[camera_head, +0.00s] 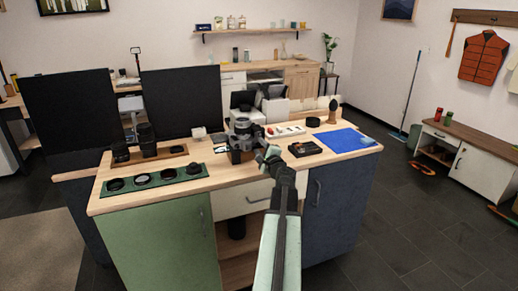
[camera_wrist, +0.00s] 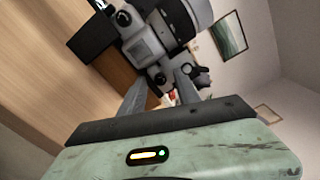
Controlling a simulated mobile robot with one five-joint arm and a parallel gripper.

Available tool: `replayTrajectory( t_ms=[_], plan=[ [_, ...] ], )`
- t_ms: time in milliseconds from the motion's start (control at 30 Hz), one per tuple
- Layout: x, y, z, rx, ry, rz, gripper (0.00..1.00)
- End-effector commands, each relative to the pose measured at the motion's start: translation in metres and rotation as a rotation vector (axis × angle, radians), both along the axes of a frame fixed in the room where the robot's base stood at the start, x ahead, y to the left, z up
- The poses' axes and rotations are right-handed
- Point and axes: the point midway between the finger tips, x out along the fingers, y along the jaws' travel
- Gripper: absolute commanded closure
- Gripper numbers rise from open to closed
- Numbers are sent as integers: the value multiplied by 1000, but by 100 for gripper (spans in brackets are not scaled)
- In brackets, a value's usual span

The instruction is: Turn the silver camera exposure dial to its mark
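The silver and black camera (camera_head: 243,132) stands on a small wooden block at the middle of the wooden table. In the wrist view the camera body (camera_wrist: 143,45) fills the upper middle, tilted, with its large lens at the upper right. My gripper (camera_head: 268,152) is just right of the camera. In the wrist view its two fingers (camera_wrist: 160,80) stand apart with a gap between them; contact is unclear.
A green mat (camera_head: 155,181) with several round lens pieces lies at the left of the table (camera_head: 225,177). A black tray (camera_head: 305,149) and a blue mat (camera_head: 343,141) lie to the right. Two dark panels (camera_head: 181,101) stand behind the left side.

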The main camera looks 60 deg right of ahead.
Motion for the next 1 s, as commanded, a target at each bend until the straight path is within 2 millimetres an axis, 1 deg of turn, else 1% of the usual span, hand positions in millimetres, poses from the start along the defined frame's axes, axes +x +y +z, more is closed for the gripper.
replayTrajectory(
  t_ms=[33,67,100,167,200,267,300,567,767,1000],
  plan=[
    [0,0,0,0,0,0,61],
    [0,0,0,0,0,0,67],
    [0,0,0,0,0,0,78],
    [0,1,0,0,0,1,95],
    [0,1,0,0,0,1,100],
    [0,1,0,0,0,1,100],
    [5,6,0,0,0,8,100],
    [3,3,0,-31,23,6,100],
    [3,3,0,-119,89,6,100],
    [3,3,-1,-273,203,6,100]
  ],
)
